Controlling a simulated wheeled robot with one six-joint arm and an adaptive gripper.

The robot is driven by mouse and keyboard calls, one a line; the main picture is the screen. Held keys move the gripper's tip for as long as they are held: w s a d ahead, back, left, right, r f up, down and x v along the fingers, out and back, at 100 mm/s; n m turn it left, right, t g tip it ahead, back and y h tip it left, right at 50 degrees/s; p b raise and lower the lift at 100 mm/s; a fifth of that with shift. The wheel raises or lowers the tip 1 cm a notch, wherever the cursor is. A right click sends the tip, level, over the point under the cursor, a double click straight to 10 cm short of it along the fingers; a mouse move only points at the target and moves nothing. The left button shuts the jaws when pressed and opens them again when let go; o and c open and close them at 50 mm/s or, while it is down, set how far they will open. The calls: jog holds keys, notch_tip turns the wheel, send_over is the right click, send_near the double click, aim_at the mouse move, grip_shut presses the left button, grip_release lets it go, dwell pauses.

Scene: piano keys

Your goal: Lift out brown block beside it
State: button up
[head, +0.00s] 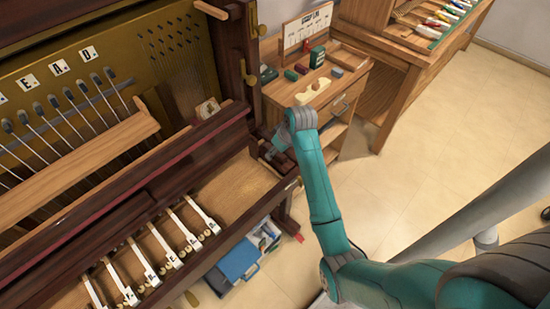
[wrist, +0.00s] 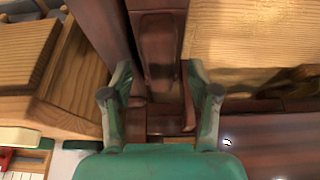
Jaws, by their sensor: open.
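My gripper (wrist: 160,75) is open in the wrist view, with one finger on each side of a narrow dark brown recess. A reddish-brown wooden block (wrist: 159,48) stands between and beyond the fingertips. I cannot tell whether the fingers touch it. In the head view my gripper (head: 274,151) is low at the right end of the piano's key bed, beside the dark end post. The block is too small and shaded to pick out there.
Several white keys (head: 159,239) lie left of a bare tan key bed (head: 238,188). A wooden cabinet (head: 345,84) stands close on the right, with small blocks on top. A blue box (head: 238,260) is on the floor below. Open floor (head: 425,130) lies to the right.

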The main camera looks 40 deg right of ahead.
jog(key=shift+f, duration=0.25)
dwell(0.5)
grip_shut()
